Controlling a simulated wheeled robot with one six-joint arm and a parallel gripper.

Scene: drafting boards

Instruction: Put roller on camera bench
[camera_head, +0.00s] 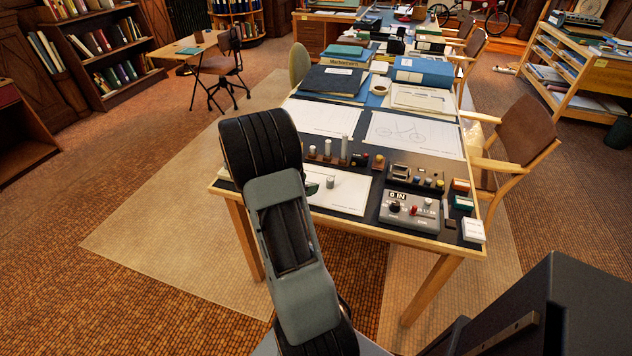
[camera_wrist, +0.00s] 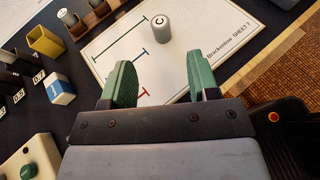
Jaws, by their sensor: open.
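A small grey cylinder (camera_wrist: 161,28), probably the roller, stands on a white printed sheet (camera_wrist: 110,52) in the wrist view, beyond my fingertips. It also shows in the head view (camera_head: 330,182) near the table's front. My gripper (camera_wrist: 155,80) is open and empty, its green fingers apart over the sheet's lower part, short of the cylinder. In the head view my arm hides most of the gripper. I cannot tell for sure which thing is the camera bench; a grey panel device with knobs (camera_head: 410,209) stands on the table right of the sheet.
A wooden rack with cylinders (camera_wrist: 97,14), a yellow open box (camera_wrist: 45,42) and a blue-white block (camera_wrist: 60,90) stand beside the sheet. Small boxes crowd the table's right front corner, by the white box (camera_head: 473,230). Chairs (camera_head: 515,145) line the right side.

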